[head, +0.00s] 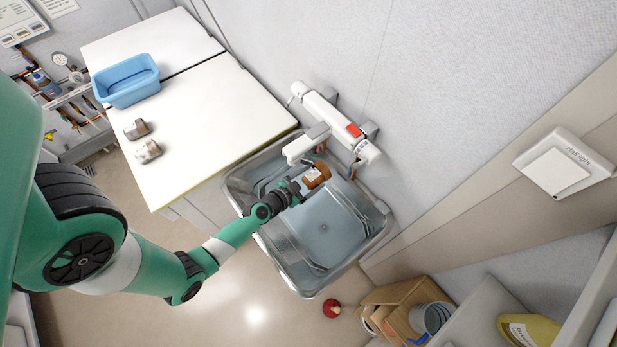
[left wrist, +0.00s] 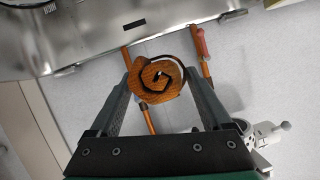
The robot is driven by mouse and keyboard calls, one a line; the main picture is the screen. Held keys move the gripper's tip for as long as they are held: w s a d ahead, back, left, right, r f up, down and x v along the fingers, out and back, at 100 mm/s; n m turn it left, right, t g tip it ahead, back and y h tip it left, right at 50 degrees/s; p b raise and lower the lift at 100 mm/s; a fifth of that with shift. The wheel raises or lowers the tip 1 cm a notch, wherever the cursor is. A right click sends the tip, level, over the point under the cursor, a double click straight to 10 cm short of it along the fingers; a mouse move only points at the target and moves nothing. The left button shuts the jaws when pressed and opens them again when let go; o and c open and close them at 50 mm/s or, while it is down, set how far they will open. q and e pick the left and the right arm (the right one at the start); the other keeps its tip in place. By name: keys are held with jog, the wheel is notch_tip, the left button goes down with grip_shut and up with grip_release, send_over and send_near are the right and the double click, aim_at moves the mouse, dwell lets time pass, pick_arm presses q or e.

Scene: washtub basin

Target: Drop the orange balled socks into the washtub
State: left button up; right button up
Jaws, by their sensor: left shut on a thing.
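The orange balled socks (head: 316,175) are a rolled bundle with a dark spiral, seen end-on in the left wrist view (left wrist: 158,78). My left gripper (head: 300,187) is shut on them, with one finger on each side in the left wrist view (left wrist: 160,88). In the head view it holds them over the upper part of the washtub (head: 378,222), a steel basin, close beside the tap. Their exact height above the basin floor is hard to tell. The basin floor that shows looks empty. My right gripper is not in view.
Copper pipes show behind the socks.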

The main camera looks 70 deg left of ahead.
pick_arm(q)
notch_tip(320, 180, down, 5)
jog(key=b, duration=0.4)
jog(key=shift+f, duration=0.1)
jog(key=o, duration=1.2)
jog(key=shift+c, duration=0.2)
jog(key=shift+s, duration=0.1)
jog(key=b+v, duration=0.1)
jog(key=v, duration=1)
jog(key=shift+s+d, duration=0.1)
jog(key=shift+s, duration=0.05)
